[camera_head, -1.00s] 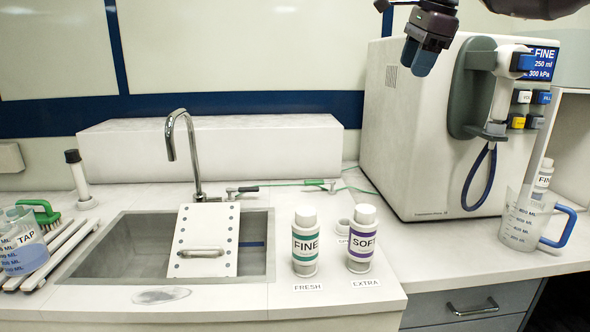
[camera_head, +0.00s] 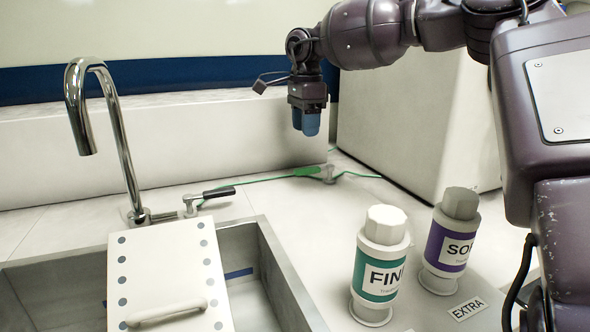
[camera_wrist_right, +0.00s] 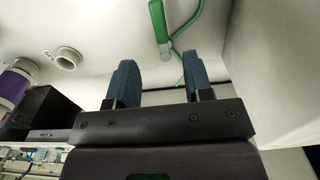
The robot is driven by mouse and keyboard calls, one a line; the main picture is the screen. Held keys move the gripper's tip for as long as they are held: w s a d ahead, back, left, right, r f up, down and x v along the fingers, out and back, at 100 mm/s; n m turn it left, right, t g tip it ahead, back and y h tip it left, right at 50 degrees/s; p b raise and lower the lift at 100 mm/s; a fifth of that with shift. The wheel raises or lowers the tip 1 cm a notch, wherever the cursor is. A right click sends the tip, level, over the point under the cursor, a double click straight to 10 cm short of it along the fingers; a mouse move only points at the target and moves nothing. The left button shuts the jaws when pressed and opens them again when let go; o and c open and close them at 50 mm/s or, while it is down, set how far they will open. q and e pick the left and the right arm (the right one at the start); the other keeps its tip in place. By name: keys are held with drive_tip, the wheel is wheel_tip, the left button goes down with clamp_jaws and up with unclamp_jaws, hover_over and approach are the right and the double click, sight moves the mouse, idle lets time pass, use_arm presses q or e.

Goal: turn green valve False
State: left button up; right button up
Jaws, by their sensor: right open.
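The green valve (camera_head: 308,171) is a small green lever on a metal fitting, joined to a thin green tube on the counter behind the sink. It also shows in the right wrist view (camera_wrist_right: 157,25), at the top, with the green tube beside it. My right gripper (camera_head: 306,120) hangs fingers down above the counter, over and slightly behind the valve in the picture. Its two blue fingers (camera_wrist_right: 158,82) are apart with nothing between them. It does not appear to touch the valve. My left gripper is not in view.
A black-handled valve (camera_head: 215,193) sits left of the green one, by the chrome faucet (camera_head: 125,150). The FINE bottle (camera_head: 379,265) and SOFT bottle (camera_head: 449,242) stand in front. The sink (camera_head: 290,290) is partly covered by a white board (camera_head: 170,270). A white machine (camera_head: 400,130) stands behind.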

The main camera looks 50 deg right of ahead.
sight(305, 169)
wheel_tip(305, 169, down, 10)
drive_tip(key=shift+s+r+b, duration=0.1)
drive_tip(key=shift+b, duration=0.3)
drive_tip(key=shift+c, duration=0.3)
clamp_jaws()
